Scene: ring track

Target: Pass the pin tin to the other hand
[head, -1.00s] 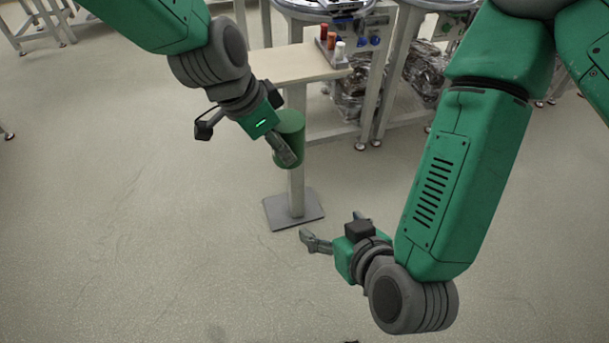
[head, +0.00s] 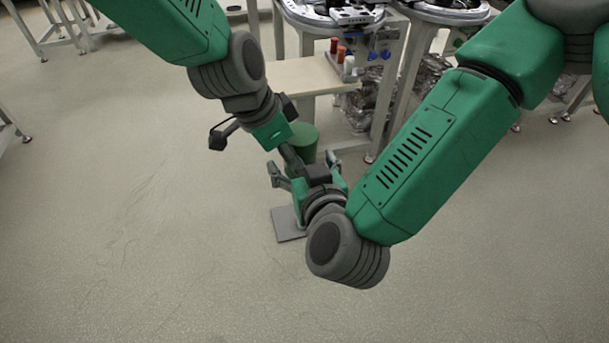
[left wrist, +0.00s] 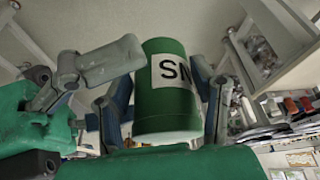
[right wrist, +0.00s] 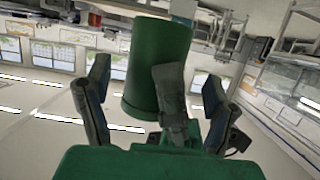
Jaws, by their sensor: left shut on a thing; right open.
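The pin tin (head: 303,140) is a green cylinder. Its white label with dark letters, partly cut off by a finger, shows in the left wrist view (left wrist: 165,100). My left gripper (head: 291,158) is shut on the tin and holds it in the air; one of its fingers crosses the tin in the right wrist view (right wrist: 170,92). My right gripper (head: 304,168) is open just in front of the tin, its fingers spread to either side. In the right wrist view the tin (right wrist: 150,50) stands between the right fingers, with gaps visible at both sides. The tin's lower part is hidden in the head view.
A pale small table (head: 300,75) stands behind the tin, with red containers (head: 336,46) at its right end. Its grey foot plate (head: 287,224) lies on the floor below my grippers. A ring-track bench (head: 330,14) stands at the back.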

